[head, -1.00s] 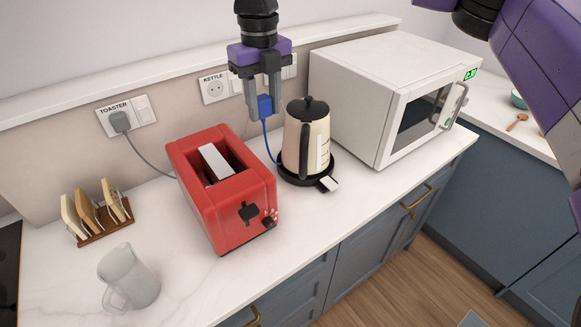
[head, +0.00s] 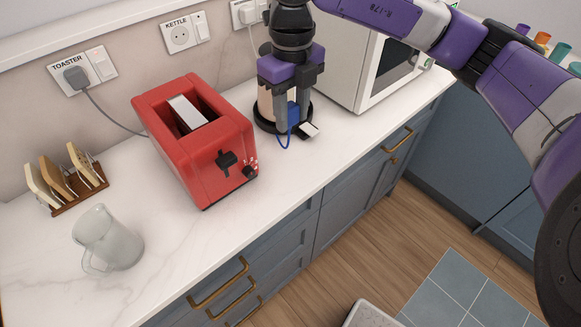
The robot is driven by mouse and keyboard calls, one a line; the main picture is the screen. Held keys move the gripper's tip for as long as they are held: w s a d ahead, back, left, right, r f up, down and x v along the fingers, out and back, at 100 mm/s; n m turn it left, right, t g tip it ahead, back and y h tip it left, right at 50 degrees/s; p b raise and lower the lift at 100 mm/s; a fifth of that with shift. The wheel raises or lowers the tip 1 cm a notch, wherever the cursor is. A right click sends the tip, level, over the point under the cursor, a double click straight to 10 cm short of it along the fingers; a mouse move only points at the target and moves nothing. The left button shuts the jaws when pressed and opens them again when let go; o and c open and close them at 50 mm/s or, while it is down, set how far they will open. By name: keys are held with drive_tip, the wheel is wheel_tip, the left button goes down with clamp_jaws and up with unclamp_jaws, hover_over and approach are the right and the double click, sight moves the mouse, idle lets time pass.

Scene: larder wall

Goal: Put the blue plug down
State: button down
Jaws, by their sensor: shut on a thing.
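My gripper (head: 288,122) is shut on the blue plug (head: 293,113), fingers pointing down. It is in front of the kettle (head: 265,103) and hides most of it. The plug's blue cord (head: 283,142) hangs in a short loop below the fingers. I cannot tell whether the plug touches the worktop (head: 300,165). The socket marked KETTLE (head: 180,37) on the back wall is empty.
A red toaster (head: 200,140) stands left of my gripper, and a white microwave (head: 350,75) stands behind it to the right. A glass jug (head: 107,240) and a toast rack (head: 68,180) are at the left. Worktop in front of the kettle base is clear.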

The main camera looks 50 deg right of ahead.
drive_tip(key=p, duration=0.2)
approach(291, 178)
wheel_tip(291, 178, down, 5)
drive_tip(key=shift+f, duration=0.25)
drive_tip(key=shift+f+b, duration=0.4)
drive_tip(key=shift+f+b, duration=0.25)
drive_tip(key=shift+b, duration=0.05)
drive_tip(key=c, duration=0.9)
unclamp_jaws()
drive_tip(key=shift+r, duration=0.1)
drive_tip(key=shift+r, duration=0.1)
